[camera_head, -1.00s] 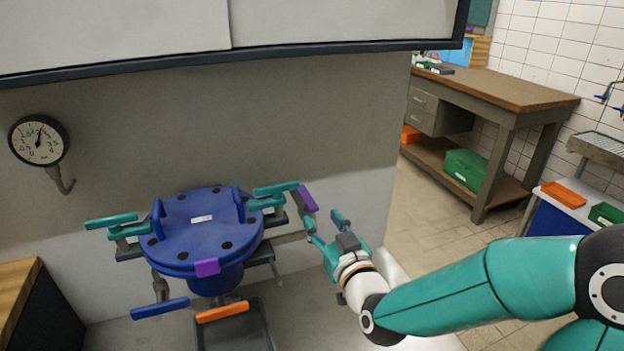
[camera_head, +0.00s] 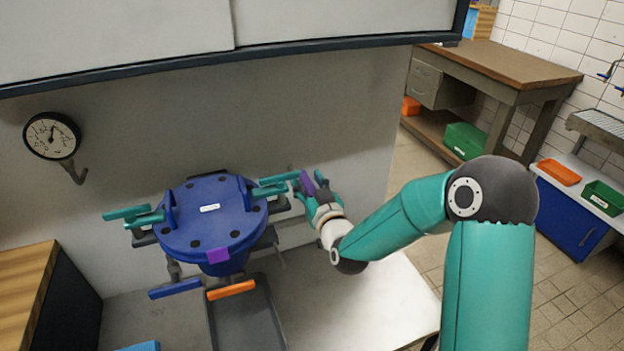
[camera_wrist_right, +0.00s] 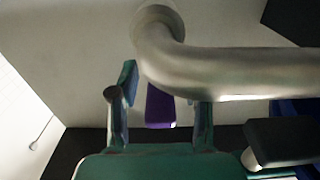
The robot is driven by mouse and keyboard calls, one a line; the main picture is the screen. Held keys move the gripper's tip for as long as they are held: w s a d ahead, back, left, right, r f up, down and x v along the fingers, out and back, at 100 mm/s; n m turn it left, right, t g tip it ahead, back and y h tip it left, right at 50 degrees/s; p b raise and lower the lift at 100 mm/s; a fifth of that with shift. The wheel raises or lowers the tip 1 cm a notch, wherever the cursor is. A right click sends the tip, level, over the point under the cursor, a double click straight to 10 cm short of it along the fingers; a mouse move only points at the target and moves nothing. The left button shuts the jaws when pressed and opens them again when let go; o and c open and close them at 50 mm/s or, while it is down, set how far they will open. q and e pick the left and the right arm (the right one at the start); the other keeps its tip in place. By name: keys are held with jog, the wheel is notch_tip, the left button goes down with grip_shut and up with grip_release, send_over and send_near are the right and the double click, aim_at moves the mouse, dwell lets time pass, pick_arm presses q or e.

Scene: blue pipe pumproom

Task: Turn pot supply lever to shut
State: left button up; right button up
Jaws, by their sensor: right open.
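A blue lidded pot (camera_head: 208,222) stands by the wall in the head view. A purple lever (camera_head: 306,182) stands at the pot's right side, next to teal handles (camera_head: 278,184). My right gripper (camera_head: 309,186) is open, with its fingers on either side of this lever. In the right wrist view the purple lever (camera_wrist_right: 160,107) shows between the two teal fingers (camera_wrist_right: 162,112); I cannot tell whether they touch it. No label tells me which lever is the pot supply. My left gripper is out of view.
A thick grey pipe (camera_wrist_right: 225,72) crosses close to the fingers in the right wrist view. A gauge (camera_head: 51,136) hangs on the wall.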

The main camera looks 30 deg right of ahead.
grip_shut()
jog(key=m+h+b, duration=0.1)
jog(key=h+b, duration=0.1)
jog(key=b, duration=0.1)
jog(key=shift+m+g, duration=0.3)
jog(key=shift+g, duration=0.1)
jog(key=shift+r+m+g+h+b, duration=0.1)
jog(key=shift+m+g+h+b, duration=0.3)
jog(key=shift+m+h, duration=0.55)
jog(key=shift+d+n+h, duration=0.1)
jog(key=shift+n+h, duration=0.15)
grip_release()
jog(key=shift+s, duration=0.1)
